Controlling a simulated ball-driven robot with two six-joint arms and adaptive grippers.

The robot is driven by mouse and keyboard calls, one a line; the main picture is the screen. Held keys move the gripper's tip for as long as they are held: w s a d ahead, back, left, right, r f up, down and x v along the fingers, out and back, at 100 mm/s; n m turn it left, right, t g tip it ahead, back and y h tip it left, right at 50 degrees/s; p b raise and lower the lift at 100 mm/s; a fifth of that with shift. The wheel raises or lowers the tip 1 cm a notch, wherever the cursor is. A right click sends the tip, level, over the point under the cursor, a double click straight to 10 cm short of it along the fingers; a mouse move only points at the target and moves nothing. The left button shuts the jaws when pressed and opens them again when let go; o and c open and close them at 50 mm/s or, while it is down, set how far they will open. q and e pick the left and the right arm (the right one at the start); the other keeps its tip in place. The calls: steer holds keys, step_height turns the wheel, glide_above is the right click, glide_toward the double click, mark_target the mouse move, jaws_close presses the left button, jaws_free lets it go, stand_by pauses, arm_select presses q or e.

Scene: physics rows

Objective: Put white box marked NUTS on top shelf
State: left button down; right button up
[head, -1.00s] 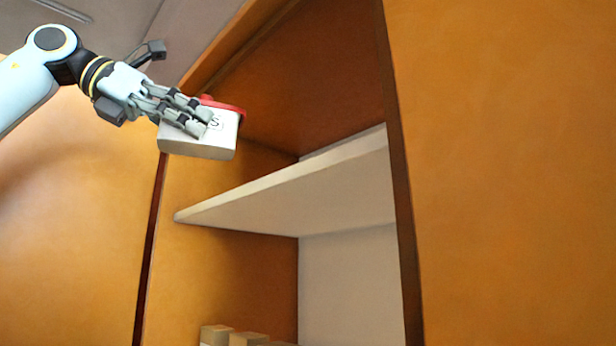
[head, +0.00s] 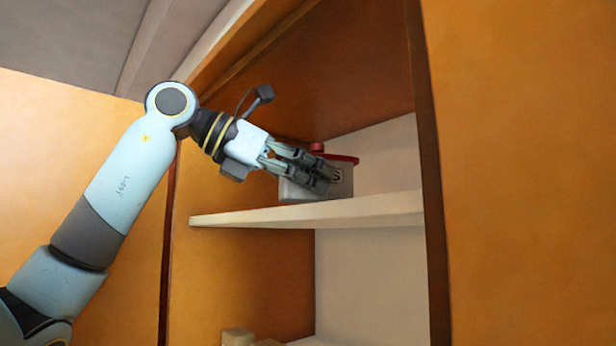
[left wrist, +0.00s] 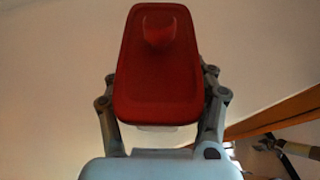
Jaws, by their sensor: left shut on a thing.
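The white box (head: 300,190) has a red lid with a knob, and the end of its marking, an "S", shows beside my fingers. My left gripper (head: 325,175) is shut on it, with fingers along its sides. In the head view the box is upright inside the cabinet, just above the top shelf (head: 340,210); I cannot tell whether it touches the shelf. In the left wrist view the red lid (left wrist: 158,70) fills the middle between the fingers of the left gripper (left wrist: 160,110). My right gripper is not in the head view.
The orange cabinet has a side wall on the left (head: 240,280) and an orange door or panel (head: 520,170) on the right. The shelf is bare to the right of the box. Pale blocks (head: 238,337) sit on a lower level.

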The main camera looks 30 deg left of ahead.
arm_select(q)
steer(key=shift+s+a+f, duration=0.1)
steer(key=shift+f, duration=0.3)
steer(key=shift+f, duration=0.1)
steer(key=c, duration=0.8)
jaws_free()
steer(key=o, duration=0.4)
steer(key=shift+o, duration=0.2)
